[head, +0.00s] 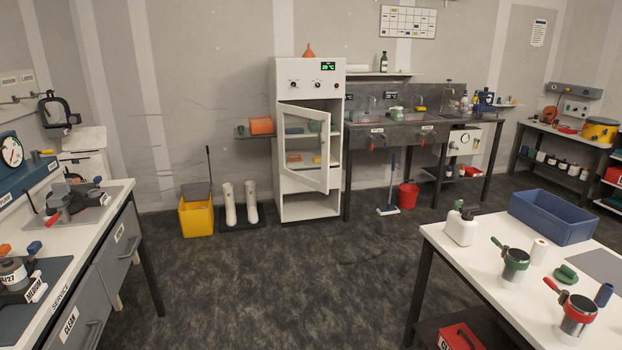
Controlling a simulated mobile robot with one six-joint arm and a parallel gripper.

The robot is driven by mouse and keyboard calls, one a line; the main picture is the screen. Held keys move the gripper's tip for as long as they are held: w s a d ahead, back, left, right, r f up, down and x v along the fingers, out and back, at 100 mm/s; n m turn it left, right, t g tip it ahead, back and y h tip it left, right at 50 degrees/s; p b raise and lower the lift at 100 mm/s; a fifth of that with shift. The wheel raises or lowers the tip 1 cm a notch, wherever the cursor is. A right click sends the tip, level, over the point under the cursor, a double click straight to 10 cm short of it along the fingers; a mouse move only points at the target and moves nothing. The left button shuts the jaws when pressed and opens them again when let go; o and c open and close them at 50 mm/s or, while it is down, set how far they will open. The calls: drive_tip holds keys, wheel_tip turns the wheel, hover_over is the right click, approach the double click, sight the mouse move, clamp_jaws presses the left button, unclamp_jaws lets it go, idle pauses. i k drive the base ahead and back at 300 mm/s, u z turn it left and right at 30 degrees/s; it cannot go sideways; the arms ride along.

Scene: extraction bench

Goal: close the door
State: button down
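In the head view a tall white cabinet (309,71) stands against the far wall, with two dials and a green-lit display on its upper panel. Its framed glass door (326,160) stands partly open, swung out toward me, with the free edge at the right and the left edge near the cabinet body. Shelves with orange, yellow and dark items show inside and through the glass. My gripper is not in view.
A yellow bucket (196,215) and white boots (230,203) stand left of the cabinet. A red bucket (408,195) and broom are right, below the sink bench. A workbench (60,300) is near left; a white table (470,262) is near right. The floor between is clear.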

sight(324, 118)
drive_tip(key=u, duration=0.4)
drive_tip(key=i, duration=1.55)
drive_tip(key=u, duration=0.45)
drive_tip(key=i, duration=0.8)
drive_tip(key=u, duration=0.45)
drive_tip(key=i, duration=1.4)
drive_tip(key=u, duration=0.25)
